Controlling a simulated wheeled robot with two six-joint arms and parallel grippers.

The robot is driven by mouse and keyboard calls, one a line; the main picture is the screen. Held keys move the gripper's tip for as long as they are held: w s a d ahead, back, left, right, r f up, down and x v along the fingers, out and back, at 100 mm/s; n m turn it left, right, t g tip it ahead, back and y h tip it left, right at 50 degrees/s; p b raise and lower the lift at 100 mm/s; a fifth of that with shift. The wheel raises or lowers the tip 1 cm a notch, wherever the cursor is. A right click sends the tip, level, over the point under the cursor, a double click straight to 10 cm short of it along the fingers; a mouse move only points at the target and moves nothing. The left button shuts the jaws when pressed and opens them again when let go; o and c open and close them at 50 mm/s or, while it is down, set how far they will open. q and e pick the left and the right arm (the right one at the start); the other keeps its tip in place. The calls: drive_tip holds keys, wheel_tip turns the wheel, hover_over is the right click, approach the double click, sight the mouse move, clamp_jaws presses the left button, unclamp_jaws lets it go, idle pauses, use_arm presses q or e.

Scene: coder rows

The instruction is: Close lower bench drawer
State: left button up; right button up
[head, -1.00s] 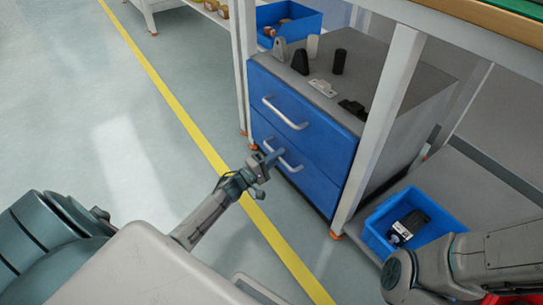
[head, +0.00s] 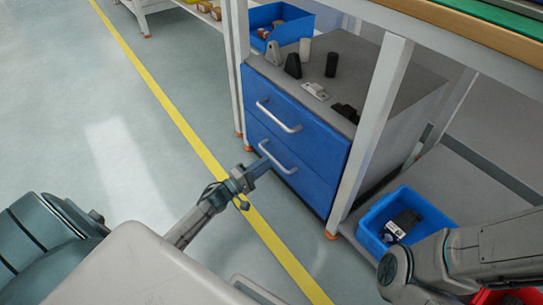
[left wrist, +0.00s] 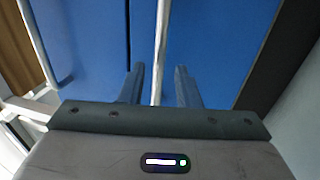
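The lower drawer (head: 312,190) is the lower of two blue fronts in the grey bench cabinet. Its front looks flush with the upper drawer (head: 318,138), with no clear gap in the head view. Its pale bar handle (head: 278,160) faces my left gripper (head: 262,167), which is just in front of it. In the left wrist view the two fingers (left wrist: 160,88) are parted, with the handle (left wrist: 161,40) showing in the gap between them, touching neither. Whether the tips reach past the bar is hard to tell. My right gripper is out of view; only the right arm shows.
A bench leg (head: 368,140) stands at the cabinet's right front corner. A blue bin (head: 440,232) with a dark item sits on the lower shelf at right. Small parts stand on the cabinet top. The floor left of the yellow line (head: 180,120) is clear.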

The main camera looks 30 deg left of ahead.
use_arm(q)
drive_tip(key=p+v, duration=0.1)
drive_tip(key=v, duration=0.5)
drive_tip(key=shift+p, duration=0.35)
drive_tip(key=shift+a, duration=0.1)
